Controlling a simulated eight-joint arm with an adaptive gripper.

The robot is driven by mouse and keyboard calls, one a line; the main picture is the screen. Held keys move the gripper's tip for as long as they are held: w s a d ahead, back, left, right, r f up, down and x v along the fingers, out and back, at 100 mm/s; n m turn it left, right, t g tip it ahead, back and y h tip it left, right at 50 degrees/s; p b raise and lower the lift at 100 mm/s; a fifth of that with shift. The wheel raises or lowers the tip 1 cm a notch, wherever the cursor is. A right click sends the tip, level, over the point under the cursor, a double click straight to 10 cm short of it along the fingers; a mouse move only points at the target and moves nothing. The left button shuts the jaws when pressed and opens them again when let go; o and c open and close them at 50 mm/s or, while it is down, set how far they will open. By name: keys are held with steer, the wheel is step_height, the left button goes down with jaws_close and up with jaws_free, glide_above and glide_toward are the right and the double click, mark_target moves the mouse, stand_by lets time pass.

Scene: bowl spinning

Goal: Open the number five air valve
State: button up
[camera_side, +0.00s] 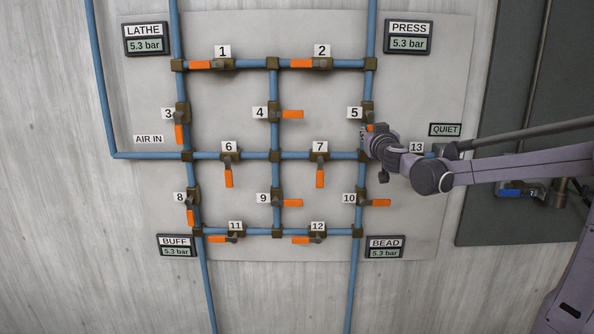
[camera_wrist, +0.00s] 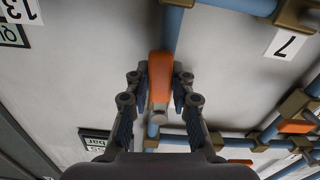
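The number five valve sits on the vertical blue pipe at the right of the pipe grid, by its label 5 (camera_side: 354,112). In the side view my gripper (camera_side: 368,142) is at this valve and hides most of it. Only a bit of its orange handle (camera_side: 370,127) shows there. In the wrist view the orange handle (camera_wrist: 161,75) lies in line with the pipe, between the two fingers of my gripper (camera_wrist: 159,78). The fingertips are very close to the handle's sides. I cannot tell whether they press on it.
Valve 7 (camera_side: 320,157) is to the lower left, valve 10 (camera_side: 361,198) below. Label 13 (camera_side: 416,148) is beside my wrist, its valve mostly hidden. The PRESS (camera_side: 408,44) and BEAD (camera_side: 384,253) gauges read 5.3 bar. Open panel space lies between the pipes.

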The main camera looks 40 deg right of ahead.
jaws_close()
steer(key=shift+w+a+m, duration=0.25)
steer(key=shift+m, duration=0.55)
steer(key=o, duration=0.7)
jaws_free()
steer(key=shift+s, duration=0.1)
steer(key=v, duration=1.2)
